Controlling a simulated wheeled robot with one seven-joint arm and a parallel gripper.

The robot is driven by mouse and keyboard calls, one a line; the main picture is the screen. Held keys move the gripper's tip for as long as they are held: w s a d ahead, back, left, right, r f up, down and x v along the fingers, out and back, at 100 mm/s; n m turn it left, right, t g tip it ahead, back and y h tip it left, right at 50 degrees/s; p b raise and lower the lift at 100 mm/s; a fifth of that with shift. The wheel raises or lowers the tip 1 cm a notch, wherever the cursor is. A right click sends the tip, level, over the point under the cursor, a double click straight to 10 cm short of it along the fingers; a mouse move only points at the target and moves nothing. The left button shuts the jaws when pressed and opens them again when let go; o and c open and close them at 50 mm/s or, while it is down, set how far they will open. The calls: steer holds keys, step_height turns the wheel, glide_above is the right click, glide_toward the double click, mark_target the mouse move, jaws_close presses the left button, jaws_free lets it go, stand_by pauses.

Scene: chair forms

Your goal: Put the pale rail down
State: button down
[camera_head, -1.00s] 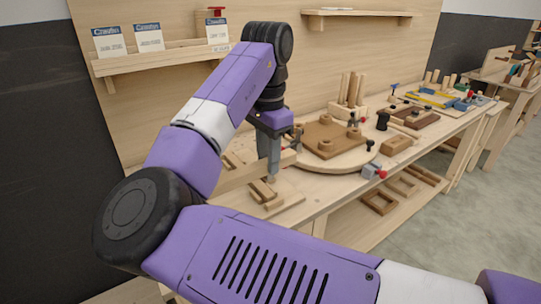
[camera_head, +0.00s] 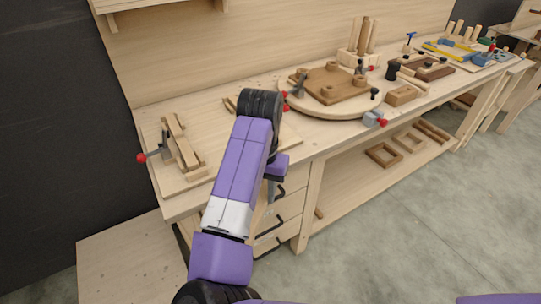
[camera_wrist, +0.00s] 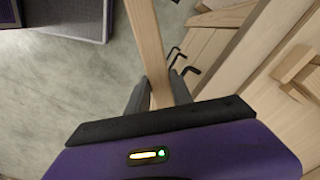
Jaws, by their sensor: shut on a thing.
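The pale rail (camera_wrist: 147,45) is a long, straight wooden bar in the wrist view, running from between the fingers to the top edge. My gripper (camera_wrist: 158,93) is shut on it, with one dark finger on each side. In the wrist view, grey floor shows below the rail, with the bench to its right. In the head view, my gripper (camera_head: 271,193) is in front of the bench's front edge, near the drawers. The rail is hidden behind my arm there.
The workbench (camera_head: 330,139) carries a clamped wooden jig (camera_head: 183,147) at left and a round board (camera_head: 318,108) with a brown seat-like panel. Drawers with dark handles (camera_head: 268,222) are below. A low pale platform (camera_head: 125,260) stands at left. Open floor (camera_head: 420,240) lies at right.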

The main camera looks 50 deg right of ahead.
steer(key=s+a+f+n, duration=0.1)
steer(key=a+f+n, duration=0.3)
steer(key=f, duration=0.6)
steer(key=s+a+f+n, duration=0.2)
steer(key=a+f+n, duration=0.2)
steer(key=f, duration=0.6)
steer(key=s+a+f+n, duration=0.2)
steer(key=a+f+n, duration=0.2)
steer(key=f, duration=0.6)
steer(key=shift+a+f+n, duration=0.2)
steer(key=shift+f+n, duration=0.05)
steer(key=shift+n, duration=0.25)
steer(key=shift+w+d+r, duration=0.1)
steer(key=shift+w, duration=0.05)
steer(key=shift+d, duration=0.15)
